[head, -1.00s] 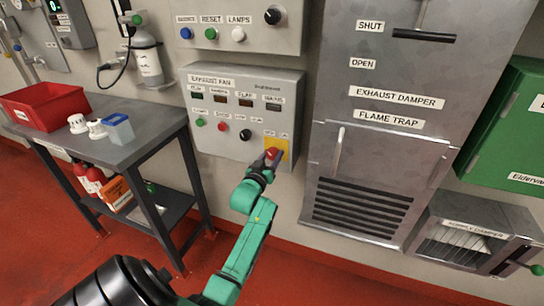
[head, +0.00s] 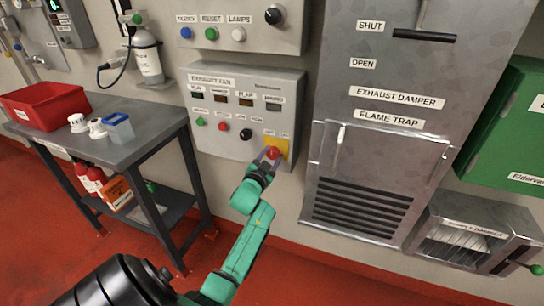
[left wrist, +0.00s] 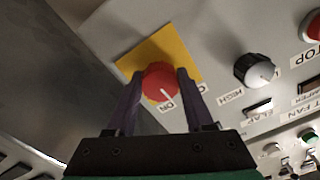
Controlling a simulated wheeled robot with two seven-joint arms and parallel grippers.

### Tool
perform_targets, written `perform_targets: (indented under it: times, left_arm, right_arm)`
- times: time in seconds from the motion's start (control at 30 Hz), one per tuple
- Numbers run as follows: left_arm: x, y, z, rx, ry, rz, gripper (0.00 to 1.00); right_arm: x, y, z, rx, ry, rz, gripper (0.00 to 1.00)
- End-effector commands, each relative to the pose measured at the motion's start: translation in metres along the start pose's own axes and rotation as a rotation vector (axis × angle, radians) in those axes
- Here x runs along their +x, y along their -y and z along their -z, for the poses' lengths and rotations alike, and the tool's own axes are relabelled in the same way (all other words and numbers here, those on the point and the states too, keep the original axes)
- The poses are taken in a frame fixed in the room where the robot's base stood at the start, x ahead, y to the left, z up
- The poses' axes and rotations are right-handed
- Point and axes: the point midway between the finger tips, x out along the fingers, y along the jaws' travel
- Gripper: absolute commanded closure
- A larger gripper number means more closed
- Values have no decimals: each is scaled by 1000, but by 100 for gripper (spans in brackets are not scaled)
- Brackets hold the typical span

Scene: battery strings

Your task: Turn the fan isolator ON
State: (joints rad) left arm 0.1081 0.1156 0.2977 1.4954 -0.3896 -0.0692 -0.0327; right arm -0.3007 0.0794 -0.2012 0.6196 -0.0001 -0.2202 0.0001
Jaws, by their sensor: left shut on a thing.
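The fan isolator is a red rotary knob (left wrist: 158,83) on a yellow plate (left wrist: 186,55), at the lower right of the grey exhaust fan panel (head: 222,152). In the head view the red knob (head: 272,153) shows just past my fingertips. My left gripper (left wrist: 160,88) has one finger on each side of the knob and is shut on it. In the left wrist view a white pointer line on the knob points down and slightly right, towards a label that seems to read ON. My right gripper is not in view.
A black knob (head: 246,134) sits left of the isolator, with green and red buttons further left. The exhaust damper cabinet (head: 390,150) stands close on the right. A grey table (head: 130,150) with a red bin (head: 40,107) is at the left.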

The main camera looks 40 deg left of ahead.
Motion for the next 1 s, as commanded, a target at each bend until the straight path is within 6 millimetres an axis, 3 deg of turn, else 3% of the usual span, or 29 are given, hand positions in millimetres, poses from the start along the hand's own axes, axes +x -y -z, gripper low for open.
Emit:
perform_targets:
  times: [0.6,1.0]
  left_arm:
    - [0,-1,-2,579,0,-1,100]
    - [0,0,-1,830,1,-1,100]
  right_arm:
    - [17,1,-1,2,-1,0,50]
    - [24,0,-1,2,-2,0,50]
